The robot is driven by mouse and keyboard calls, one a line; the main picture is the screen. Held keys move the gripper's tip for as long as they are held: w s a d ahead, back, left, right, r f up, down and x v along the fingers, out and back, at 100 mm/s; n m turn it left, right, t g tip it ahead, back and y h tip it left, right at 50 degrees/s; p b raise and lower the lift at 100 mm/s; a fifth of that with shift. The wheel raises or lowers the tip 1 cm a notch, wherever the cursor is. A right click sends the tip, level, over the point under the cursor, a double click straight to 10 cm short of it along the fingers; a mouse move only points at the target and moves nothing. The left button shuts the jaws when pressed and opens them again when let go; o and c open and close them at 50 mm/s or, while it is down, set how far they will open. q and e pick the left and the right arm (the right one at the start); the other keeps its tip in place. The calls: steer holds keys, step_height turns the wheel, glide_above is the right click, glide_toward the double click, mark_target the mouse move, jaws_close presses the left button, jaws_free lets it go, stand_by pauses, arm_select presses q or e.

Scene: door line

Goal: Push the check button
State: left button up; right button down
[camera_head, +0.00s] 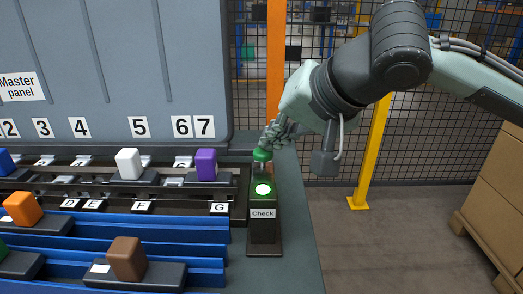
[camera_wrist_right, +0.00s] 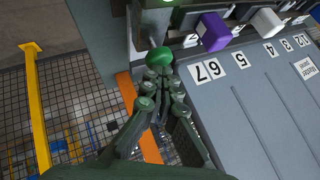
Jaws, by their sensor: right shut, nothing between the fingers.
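The check box (camera_head: 264,228) is a dark narrow unit with a "Check" label, standing at the right end of the panel. A round light glowing white and green (camera_head: 262,189) is on its top. Behind the light is a green round button (camera_head: 262,155), which also shows in the right wrist view (camera_wrist_right: 160,56). My right gripper (camera_head: 268,141) is shut and empty, with its fingertips right at the button's far side. Whether they touch it I cannot tell. In the right wrist view the shut fingers (camera_wrist_right: 160,75) point at the button. My left gripper is not in view.
The grey master panel (camera_head: 150,60) with numbered slots fills the left. White (camera_head: 129,164), purple (camera_head: 206,165), orange (camera_head: 22,209) and brown (camera_head: 126,259) blocks sit on rails. A mesh fence and yellow post (camera_head: 371,150) stand behind; boxes (camera_head: 497,200) are at right.

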step_height(320, 180, up, 2)
steer(key=p, duration=0.3)
steer(key=shift+r, duration=0.25)
steer(key=shift+r+p, duration=0.45)
steer(key=shift+r, duration=1.25)
